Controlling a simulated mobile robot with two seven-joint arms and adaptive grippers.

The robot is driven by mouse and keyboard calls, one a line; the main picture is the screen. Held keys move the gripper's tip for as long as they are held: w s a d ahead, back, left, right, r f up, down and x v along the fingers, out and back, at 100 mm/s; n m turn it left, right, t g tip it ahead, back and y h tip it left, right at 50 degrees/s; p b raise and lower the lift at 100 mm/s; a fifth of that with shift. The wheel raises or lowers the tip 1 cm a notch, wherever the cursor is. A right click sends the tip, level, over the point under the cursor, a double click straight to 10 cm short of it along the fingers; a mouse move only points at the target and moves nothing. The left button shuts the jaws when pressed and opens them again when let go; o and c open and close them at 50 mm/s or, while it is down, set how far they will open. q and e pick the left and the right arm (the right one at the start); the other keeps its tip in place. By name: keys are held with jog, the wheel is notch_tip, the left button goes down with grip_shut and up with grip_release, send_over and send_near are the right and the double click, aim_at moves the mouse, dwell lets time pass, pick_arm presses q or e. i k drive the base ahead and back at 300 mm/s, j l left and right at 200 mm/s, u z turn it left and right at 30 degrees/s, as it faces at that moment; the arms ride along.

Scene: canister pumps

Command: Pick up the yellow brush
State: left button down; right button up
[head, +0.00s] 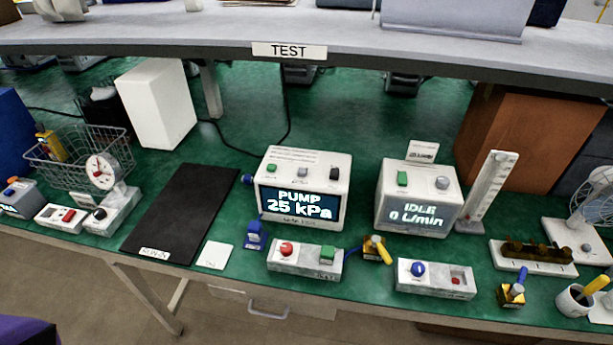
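A yellow handle (596,285) leans up and to the right out of a small white cup (572,300) at the right front of the green bench. It looks like the yellow brush, but its lower end is hidden inside the cup, so I cannot see bristles. Another yellow handle (378,249) sits on a small brass-coloured fitting in front of the idle box; it looks like a valve lever. Neither of my grippers is in view.
The green bench (226,282) holds a pump box (301,163), an idle box (413,228), button panels (304,262), a blue-handled valve (512,291) and a brown-topped rack (533,258). A caged fan (596,194) stands behind the cup. A raised shelf (200,36) crosses the back.

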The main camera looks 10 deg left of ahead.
aim_at(603, 280)
jog(key=z, duration=1.7)
jog(key=i+l+u, duration=0.4)
jog(key=k+j, duration=0.05)
jog(key=k, duration=0.05)
